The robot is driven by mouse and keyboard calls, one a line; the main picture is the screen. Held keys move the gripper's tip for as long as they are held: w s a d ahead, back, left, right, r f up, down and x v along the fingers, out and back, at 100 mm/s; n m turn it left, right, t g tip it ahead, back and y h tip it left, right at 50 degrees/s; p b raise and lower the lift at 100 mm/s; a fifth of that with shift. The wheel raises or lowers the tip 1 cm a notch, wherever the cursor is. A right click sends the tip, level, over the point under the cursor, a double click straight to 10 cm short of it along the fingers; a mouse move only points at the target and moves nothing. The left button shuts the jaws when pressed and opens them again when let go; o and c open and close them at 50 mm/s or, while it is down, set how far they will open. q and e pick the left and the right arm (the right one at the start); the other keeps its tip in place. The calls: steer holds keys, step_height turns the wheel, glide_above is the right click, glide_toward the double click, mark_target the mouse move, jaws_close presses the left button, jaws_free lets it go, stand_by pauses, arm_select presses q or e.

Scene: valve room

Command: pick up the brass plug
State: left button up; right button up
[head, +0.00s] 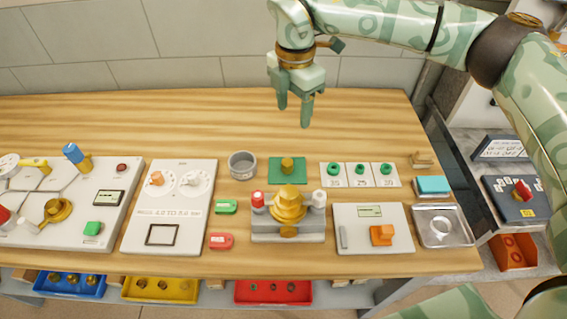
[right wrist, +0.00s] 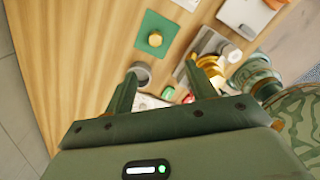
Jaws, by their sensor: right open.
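The brass plug (head: 287,165) stands on a green square mat (head: 274,177) near the middle of the table. It also shows in the right wrist view as a small brass knob (right wrist: 155,39) on the green mat (right wrist: 146,52). My right gripper (head: 294,112) hangs above the back of the table, behind the plug in the head view. Its two fingers are apart with nothing between them, and they also show in the right wrist view (right wrist: 165,88). My left gripper does not show.
A grey cup (head: 242,165) stands left of the mat. A valve block with a large brass piece (head: 288,205) stands in front of it. White cards with green rings (head: 360,182) lie to the right. The back strip of the table (head: 180,115) is clear.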

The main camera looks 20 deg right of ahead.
step_height(320, 180, down, 3)
steer(key=w, duration=0.1)
steer(key=b, duration=0.2)
glide_above(288, 162)
steer(key=f, duration=0.8)
steer(key=shift+d+f, duration=0.25)
steer(key=shift+f, duration=0.05)
steer(key=f, duration=0.2)
steer(key=f+b, duration=0.1)
steer(key=f, duration=0.2)
steer(key=shift+w+a+f, duration=0.1)
steer(key=shift+a+f, duration=0.2)
steer(key=shift+f, duration=0.1)
steer(key=shift+r, duration=0.1)
steer(key=shift+c, duration=1)
steer(key=c, duration=1)
